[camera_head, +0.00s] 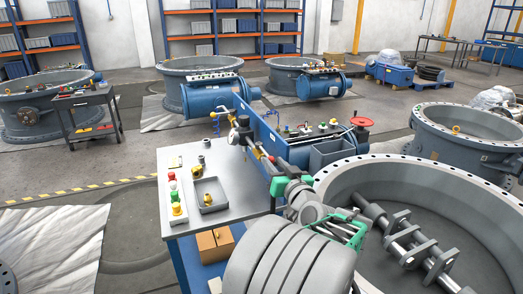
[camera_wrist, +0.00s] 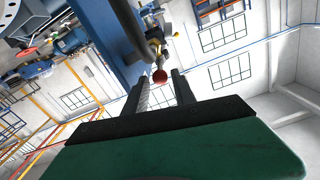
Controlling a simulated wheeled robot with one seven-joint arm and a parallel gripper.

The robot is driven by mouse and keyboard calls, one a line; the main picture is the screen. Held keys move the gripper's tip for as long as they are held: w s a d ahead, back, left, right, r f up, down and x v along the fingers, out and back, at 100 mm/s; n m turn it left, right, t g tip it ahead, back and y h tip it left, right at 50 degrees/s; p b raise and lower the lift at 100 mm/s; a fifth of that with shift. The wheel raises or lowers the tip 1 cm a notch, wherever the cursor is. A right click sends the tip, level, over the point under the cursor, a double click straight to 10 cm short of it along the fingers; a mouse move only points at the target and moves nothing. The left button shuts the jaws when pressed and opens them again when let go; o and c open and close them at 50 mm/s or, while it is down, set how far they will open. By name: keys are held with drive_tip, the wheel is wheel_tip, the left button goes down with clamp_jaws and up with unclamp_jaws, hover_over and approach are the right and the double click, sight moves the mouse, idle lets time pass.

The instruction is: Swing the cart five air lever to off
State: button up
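In the wrist view a red ball knob (camera_wrist: 160,76) on a short stem shows at the end of my gripper (camera_wrist: 160,80). The two dark fingers are apart, one on each side of the knob, with a visible gap to it. A yellow fitting (camera_wrist: 156,46) shows just behind the knob, near a blue panel (camera_wrist: 92,42). In the head view my arm reaches up to the blue panel (camera_head: 251,123) behind the grey-topped cart (camera_head: 183,218). My gripper and arm partly hide the lever there. I cannot read any cart number or lever label.
The cart top holds a button row (camera_head: 175,194) and a small grey tray (camera_head: 208,194). A large flanged ring (camera_head: 345,172) stands close on the right. Blue actuators (camera_head: 210,96) stand behind the panel. Open floor (camera_head: 110,180) lies to the left.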

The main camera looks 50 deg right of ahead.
sight(260, 147)
drive_tip(key=p+x, duration=0.1)
drive_tip(key=x, duration=0.8)
drive_tip(key=shift+c, duration=0.4)
clamp_jaws()
idle(0.6)
